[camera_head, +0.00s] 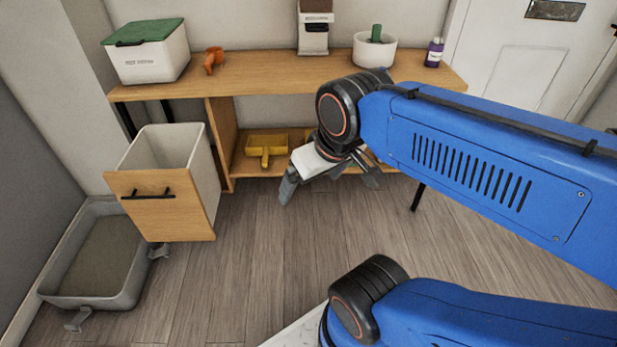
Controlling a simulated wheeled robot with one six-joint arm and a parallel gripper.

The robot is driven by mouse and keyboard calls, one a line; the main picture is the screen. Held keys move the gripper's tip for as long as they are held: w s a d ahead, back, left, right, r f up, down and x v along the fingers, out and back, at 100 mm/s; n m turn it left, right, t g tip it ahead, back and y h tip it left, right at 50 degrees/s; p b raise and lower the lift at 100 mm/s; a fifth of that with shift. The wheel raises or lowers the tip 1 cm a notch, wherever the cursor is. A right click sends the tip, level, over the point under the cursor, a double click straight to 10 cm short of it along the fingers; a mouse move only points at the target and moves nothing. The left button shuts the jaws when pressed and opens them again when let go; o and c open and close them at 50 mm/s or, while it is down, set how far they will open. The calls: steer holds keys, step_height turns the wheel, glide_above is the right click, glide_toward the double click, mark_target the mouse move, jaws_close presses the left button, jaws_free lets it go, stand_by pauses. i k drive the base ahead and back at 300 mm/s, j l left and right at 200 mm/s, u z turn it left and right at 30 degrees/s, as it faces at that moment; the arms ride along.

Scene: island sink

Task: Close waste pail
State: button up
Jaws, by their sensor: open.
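The waste pail (166,148) is a white bin with a wooden front panel (160,203) and a dark bar handle (148,194). It stands pulled out from under the left part of the wooden bench, its open top showing. My gripper (330,190) is open and empty, to the right of the pail and apart from it, in front of the bench's lower shelf. One finger points down toward the floor on the left; the other shows partly at the right behind my wrist.
A grey litter tray (66,296) lies on the floor left of the pail. The bench top (260,72) holds a green-lidded box (148,52), an orange item (212,60), a white bowl (362,54) and a purple bottle (434,53). A yellow dustpan (266,142) sits on the shelf. Floor between pail and gripper is clear.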

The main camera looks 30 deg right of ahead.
mark_target(167, 181)
steer(key=i+l+u, duration=0.1)
steer(key=l+u, duration=0.15)
steer(key=u, duration=0.15)
steer(key=l+u, duration=0.35)
steer(key=i+j, duration=0.05)
steer(key=j, duration=0.05)
